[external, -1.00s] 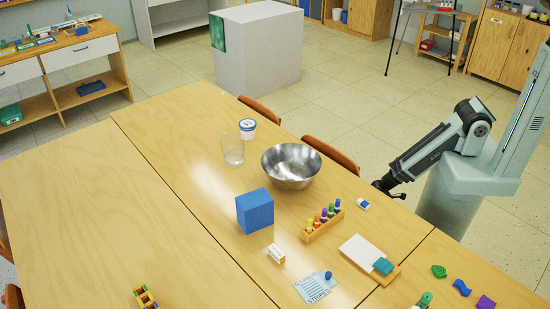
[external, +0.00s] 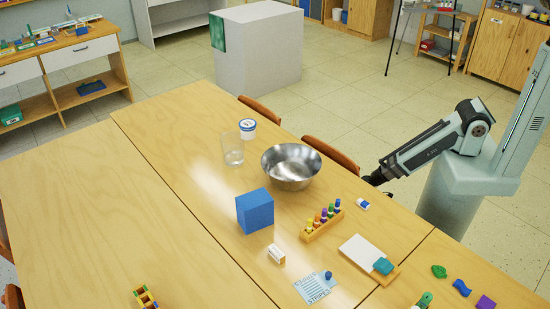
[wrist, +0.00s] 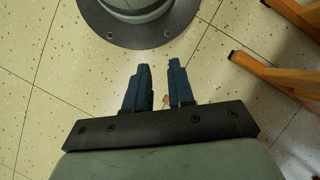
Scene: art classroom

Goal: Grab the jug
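A clear, see-through vessel (external: 232,152), the only thing here that looks like the jug, stands upright on the wooden table (external: 75,185), left of the metal bowl. I cannot make out a handle or spout. My gripper (external: 370,180) is at the table's right edge, beyond the bowl and well to the right of the vessel; its fingers are hard to see there. In the wrist view my gripper (wrist: 158,68) points at the floor, with a narrow gap between its two blue fingers and nothing held. The vessel is not in the wrist view.
A shiny metal bowl (external: 291,167) stands between my gripper and the vessel. A white tub (external: 247,130) is close behind the vessel. A blue block (external: 254,211) and a peg rack (external: 322,221) stand nearer. A chair (external: 331,155) is at the far edge.

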